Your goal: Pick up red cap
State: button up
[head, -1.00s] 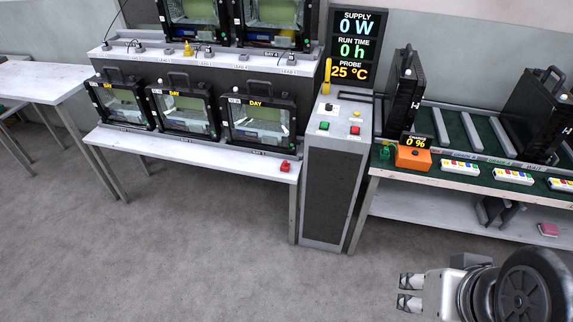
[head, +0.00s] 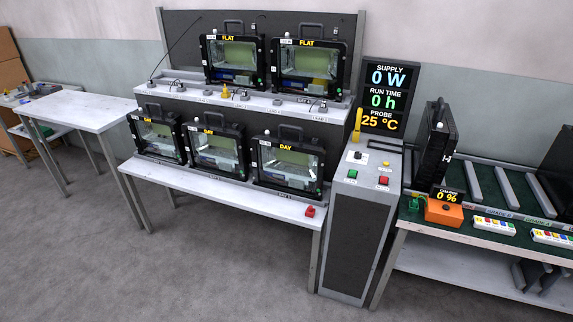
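The red cap (head: 310,211) is a small red piece in the head view. It sits on the white lower bench (head: 262,204), near its front right corner, in front of the rightmost lower housing. Nothing touches it that I can see. My gripper is outside the view now, so its fingers and anything in them are hidden.
Several floodlight housings (head: 287,165) stand on the bench and on the shelf behind. A grey control pedestal (head: 356,225) stands just right of the cap. A green-topped bench (head: 470,236) with an orange box (head: 443,212) is further right. The floor in front is clear.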

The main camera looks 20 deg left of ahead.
aim_at(310, 212)
jog(key=i+j, duration=1.1)
jog(key=j, duration=0.2)
jog(key=i+j, duration=0.55)
jog(key=j, duration=0.15)
